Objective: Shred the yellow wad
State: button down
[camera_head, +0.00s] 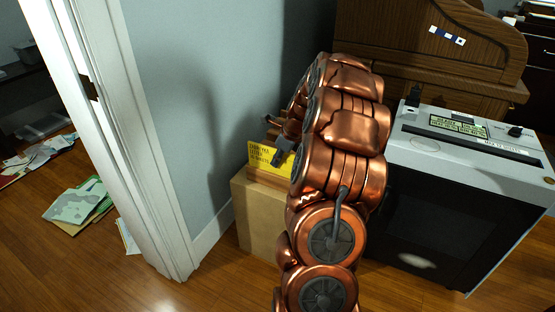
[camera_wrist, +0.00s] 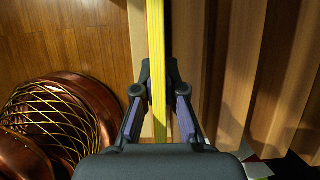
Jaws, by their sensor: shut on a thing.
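The yellow wad (camera_head: 262,155) is a thin yellow stack with dark print on its face. In the head view it stands just above a tan cardboard box, partly hidden by my arm. In the wrist view the wad (camera_wrist: 156,40) shows edge-on as a long narrow strip. My gripper (camera_wrist: 158,95) is shut on it, with one finger on each side. In the head view my gripper (camera_head: 281,150) shows as a small dark part beside the wad. A grey machine with a black front (camera_head: 420,215), possibly the shredder, stands to the right of my arm.
The cardboard box (camera_head: 256,210) stands on the wooden floor near the wall. A white door frame (camera_head: 140,150) is at left, with scattered papers (camera_head: 80,205) beyond it. A wooden cabinet (camera_head: 400,40) stands behind the grey machine. Free floor shows in front of the box.

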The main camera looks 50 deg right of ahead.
jog(key=shift+r+p, duration=0.75)
jog(key=shift+r, duration=0.05)
notch_tip(320, 180, up, 10)
jog(key=p, duration=0.9)
jog(key=shift+r, duration=0.25)
